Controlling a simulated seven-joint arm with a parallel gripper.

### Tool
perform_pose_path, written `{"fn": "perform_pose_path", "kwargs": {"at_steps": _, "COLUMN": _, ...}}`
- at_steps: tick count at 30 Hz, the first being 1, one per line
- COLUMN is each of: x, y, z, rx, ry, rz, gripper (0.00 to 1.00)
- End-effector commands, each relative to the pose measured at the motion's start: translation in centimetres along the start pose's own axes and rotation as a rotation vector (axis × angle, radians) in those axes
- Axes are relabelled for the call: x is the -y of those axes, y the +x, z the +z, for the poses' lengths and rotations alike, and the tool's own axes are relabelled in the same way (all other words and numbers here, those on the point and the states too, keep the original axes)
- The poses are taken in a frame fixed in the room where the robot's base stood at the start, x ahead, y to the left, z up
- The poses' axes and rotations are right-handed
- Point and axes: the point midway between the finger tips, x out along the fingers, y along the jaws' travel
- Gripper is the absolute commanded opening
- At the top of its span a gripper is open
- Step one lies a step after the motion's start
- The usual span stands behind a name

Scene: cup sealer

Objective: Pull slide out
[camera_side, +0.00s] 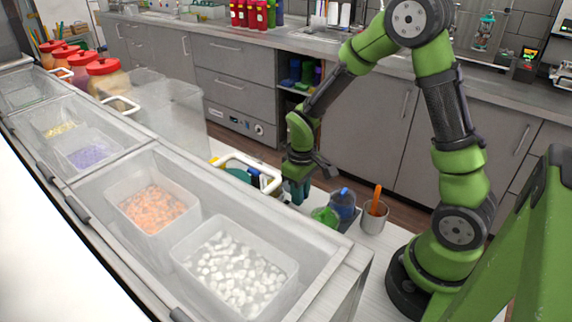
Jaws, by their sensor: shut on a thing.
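My gripper (298,194) points down behind the counter, with teal fingertips. It is shut on a small part that the fingers hide, so I cannot tell which part it is. Just left of the fingers is a white loop-shaped handle (243,158) with dark, teal and yellow parts around it. I cannot tell whether the fingers touch this handle. The cup sealer and its slide cannot be clearly made out; the counter's edge and clear walls cover much of that area.
A green cup (325,216), a blue-topped jar (343,202) and a metal cup (374,217) with an orange utensil stand close right of my gripper. The topping counter (345,262) with tubs of orange (152,207) and white (232,270) pieces fills the front. Clear bins (175,115) stand left.

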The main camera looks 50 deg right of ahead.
Motion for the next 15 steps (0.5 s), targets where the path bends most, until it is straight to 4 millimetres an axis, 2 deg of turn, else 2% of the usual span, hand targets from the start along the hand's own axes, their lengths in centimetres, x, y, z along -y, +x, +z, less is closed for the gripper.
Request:
{"fn": "perform_pose_path", "kwargs": {"at_steps": 1, "x": -1.5, "y": 0.0, "z": -0.1, "rx": -0.003, "ry": 0.009, "rz": 0.001, "gripper": 0.00}}
{"fn": "perform_pose_path", "kwargs": {"at_steps": 6, "x": -4.7, "y": -0.1, "z": -0.1, "rx": -0.005, "ry": 0.005, "rz": 0.001, "gripper": 0.00}}
{"fn": "perform_pose_path", "kwargs": {"at_steps": 15, "x": -5.7, "y": -0.1, "z": -0.1, "rx": -0.006, "ry": 0.001, "rz": 0.004, "gripper": 0.00}}
